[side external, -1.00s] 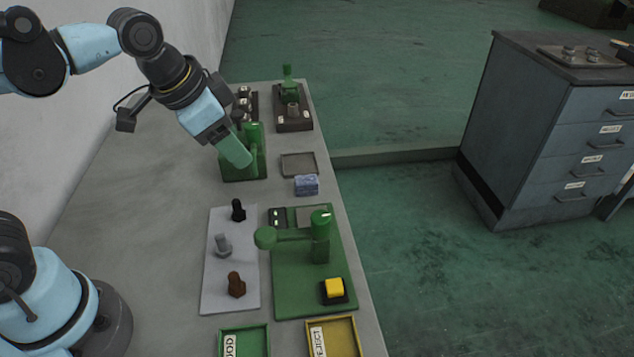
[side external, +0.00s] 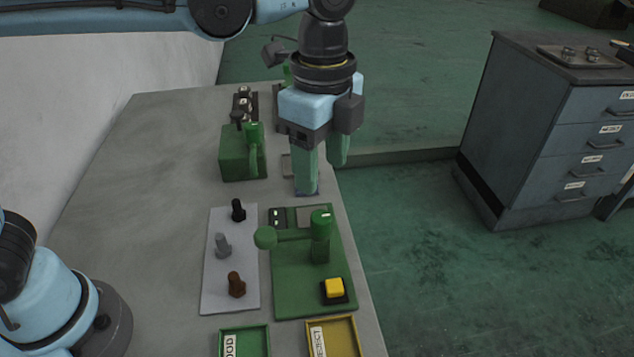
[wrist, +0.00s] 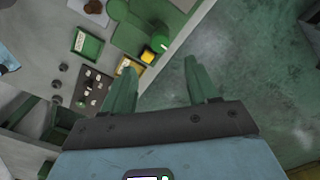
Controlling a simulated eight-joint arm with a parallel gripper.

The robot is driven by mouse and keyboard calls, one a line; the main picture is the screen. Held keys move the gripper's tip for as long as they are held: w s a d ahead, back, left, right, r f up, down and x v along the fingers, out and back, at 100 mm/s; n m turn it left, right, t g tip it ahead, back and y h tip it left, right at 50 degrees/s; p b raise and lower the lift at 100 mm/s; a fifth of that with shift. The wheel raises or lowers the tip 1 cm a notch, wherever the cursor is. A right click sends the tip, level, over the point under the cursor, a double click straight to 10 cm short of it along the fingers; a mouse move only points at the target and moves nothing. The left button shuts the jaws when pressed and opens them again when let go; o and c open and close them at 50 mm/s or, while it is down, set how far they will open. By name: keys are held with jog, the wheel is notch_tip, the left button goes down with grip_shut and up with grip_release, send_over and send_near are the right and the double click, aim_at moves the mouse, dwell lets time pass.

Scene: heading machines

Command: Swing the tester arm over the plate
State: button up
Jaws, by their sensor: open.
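The tester is a green base (side external: 290,285) with an upright post (side external: 320,250). Its green tester arm (side external: 290,235) points left from the post and ends in a round knob (side external: 265,238), which overhangs the base's left edge. A small grey plate (side external: 304,212) lies at the back of the base, partly hidden by the post; the arm is in front of it, not over it. My gripper (side external: 322,177) is open, pointing down behind the tester and apart from it. In the wrist view my fingers (wrist: 162,78) are spread with nothing between them, and the green tester (wrist: 130,32) shows beyond them.
A yellow button (side external: 334,288) sits at the base's front right. A grey board (side external: 215,285) with several bolts lies left. Green (side external: 245,330) and yellow (side external: 335,322) trays stand in front. A green machine (side external: 238,155) stands behind left.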

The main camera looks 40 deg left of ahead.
aim_at(321, 215)
notch_tip(321, 215, down, 9)
dwell(0.4)
grip_shut()
dwell(0.4)
